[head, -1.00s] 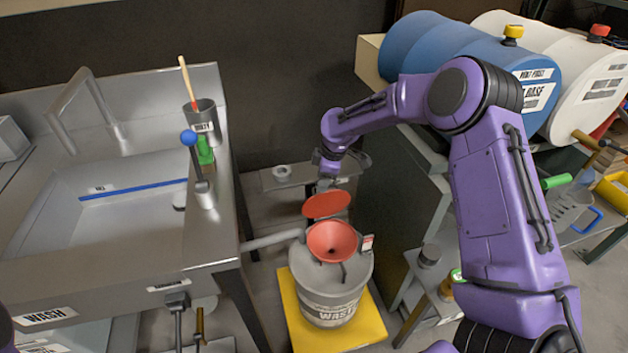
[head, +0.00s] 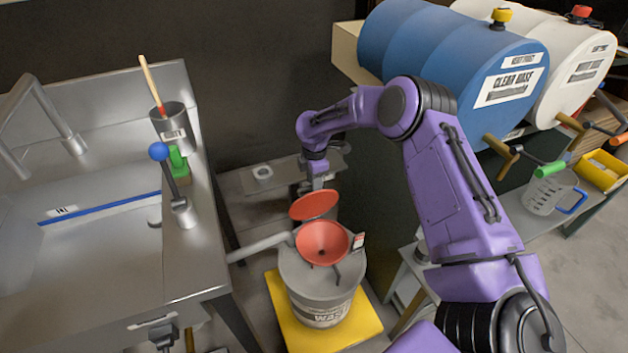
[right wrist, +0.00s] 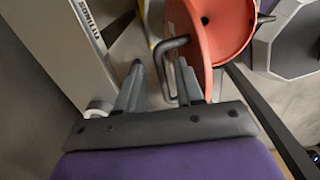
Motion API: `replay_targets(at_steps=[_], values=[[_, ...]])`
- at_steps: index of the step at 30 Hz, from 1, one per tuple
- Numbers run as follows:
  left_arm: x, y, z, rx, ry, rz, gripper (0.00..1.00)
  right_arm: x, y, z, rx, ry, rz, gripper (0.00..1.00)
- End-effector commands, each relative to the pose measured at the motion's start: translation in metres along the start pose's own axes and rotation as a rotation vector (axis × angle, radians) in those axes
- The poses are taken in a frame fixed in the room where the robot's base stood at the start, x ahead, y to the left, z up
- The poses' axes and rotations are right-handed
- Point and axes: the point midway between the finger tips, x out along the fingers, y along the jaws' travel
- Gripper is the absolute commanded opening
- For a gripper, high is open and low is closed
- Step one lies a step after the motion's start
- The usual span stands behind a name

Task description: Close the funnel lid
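The red funnel (head: 322,243) sits on top of the grey waste drum (head: 322,290). Its round red lid (head: 314,205) stands raised behind the funnel, tilted open. My right gripper (head: 317,184) is just behind the lid. In the right wrist view, my right gripper (right wrist: 158,72) is open, its two fingers apart. The lid's dark bent handle (right wrist: 161,72) shows between the fingertips, closer to the right finger. I cannot tell whether a finger touches it. The red lid (right wrist: 185,30) and funnel (right wrist: 222,28) fill the upper middle there. My left gripper is not in view.
The waste drum stands on a yellow platform (head: 285,318). A metal sink (head: 110,215) is at left, and its pipe (head: 262,247) reaches toward the drum. Blue (head: 440,60) and white (head: 570,85) drums lie at upper right. A low shelf (head: 235,185) is behind.

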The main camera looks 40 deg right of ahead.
Motion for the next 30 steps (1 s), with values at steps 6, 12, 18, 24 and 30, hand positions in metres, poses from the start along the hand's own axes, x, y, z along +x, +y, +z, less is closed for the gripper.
replay_targets(at_steps=[6,12,18,24,30], values=[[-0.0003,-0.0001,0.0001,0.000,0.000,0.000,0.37,-0.0006,-0.0001,-0.0002,0.000,0.001,0.001,0.24],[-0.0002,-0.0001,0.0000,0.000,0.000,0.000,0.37,-0.0007,-0.0003,-0.0002,0.001,0.001,0.000,0.00],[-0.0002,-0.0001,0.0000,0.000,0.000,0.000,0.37,-0.0007,-0.0004,-0.0002,0.001,0.001,0.000,0.00],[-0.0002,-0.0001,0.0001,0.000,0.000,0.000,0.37,-0.0009,-0.0003,-0.0002,0.001,0.001,0.000,0.00],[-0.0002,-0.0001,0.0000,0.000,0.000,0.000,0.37,-0.0010,-0.0003,-0.0002,0.001,0.001,0.000,0.00]])
